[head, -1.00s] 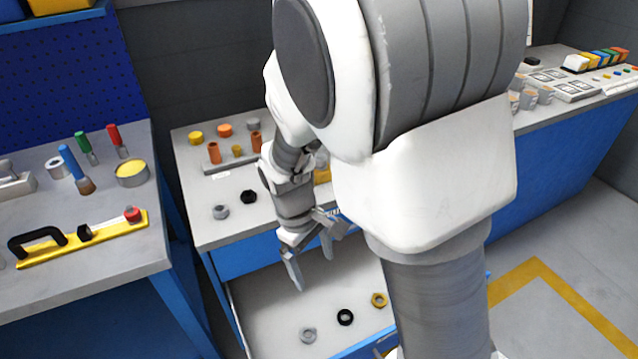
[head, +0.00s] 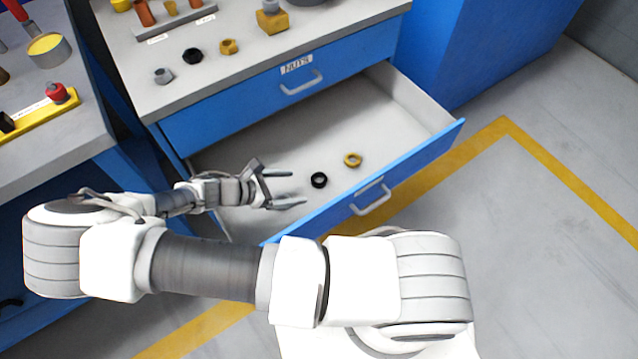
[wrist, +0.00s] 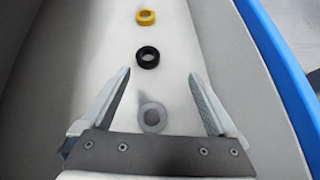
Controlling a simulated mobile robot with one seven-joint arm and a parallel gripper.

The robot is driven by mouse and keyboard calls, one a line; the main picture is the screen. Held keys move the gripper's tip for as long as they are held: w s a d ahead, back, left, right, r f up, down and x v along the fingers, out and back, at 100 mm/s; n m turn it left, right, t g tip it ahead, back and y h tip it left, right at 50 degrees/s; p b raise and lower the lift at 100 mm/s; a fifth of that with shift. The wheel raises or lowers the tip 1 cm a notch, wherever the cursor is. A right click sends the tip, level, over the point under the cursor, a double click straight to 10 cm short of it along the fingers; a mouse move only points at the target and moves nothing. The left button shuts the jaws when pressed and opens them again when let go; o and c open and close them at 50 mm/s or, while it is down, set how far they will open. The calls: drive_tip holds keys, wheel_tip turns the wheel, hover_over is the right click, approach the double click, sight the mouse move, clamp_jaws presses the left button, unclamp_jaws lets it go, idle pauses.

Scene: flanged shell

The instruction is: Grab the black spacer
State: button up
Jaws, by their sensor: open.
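The black spacer (head: 319,180) is a small black ring lying flat on the floor of the open drawer. It also shows in the wrist view (wrist: 148,57), upper middle, beyond the fingertips. My gripper (head: 290,188) is open and inside the drawer, to the left of the black ring, with its fingers pointing toward it. In the wrist view my gripper (wrist: 160,73) has its two fingers wide apart, with a grey ring (wrist: 152,117) on the drawer floor between them. The grey ring is hidden by my gripper in the head view.
A yellow ring (head: 352,160) lies in the drawer (head: 375,115) beyond the black one. The drawer's front (head: 400,185) and side walls enclose the space. A grey nut, a black nut (head: 193,56) and a yellow nut stand on the cabinet top above.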

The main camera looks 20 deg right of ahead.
sight(317, 180)
drive_tip(key=shift+w+d+f+n+t+h+b, duration=0.1)
drive_tip(key=shift+w+f+n+t+h+b, duration=0.1)
drive_tip(key=shift+f+n+t, duration=0.3)
drive_tip(key=shift+w+d+f+n+t+h+b, duration=0.1)
drive_tip(key=shift+w+f+n+t, duration=0.15)
drive_tip(key=shift+f, duration=0.45)
drive_tip(key=shift+w+d+f+n, duration=0.15)
drive_tip(key=shift+d+f+n, duration=0.1)
drive_tip(key=shift+f, duration=0.1)
drive_tip(key=b+x, duration=0.1)
drive_tip(key=x, duration=0.2)
drive_tip(key=b+x, duration=0.2)
drive_tip(key=x, duration=0.2)
drive_tip(key=shift+w+r, duration=0.15)
drive_tip(key=shift+w, duration=0.05)
clamp_jaws()
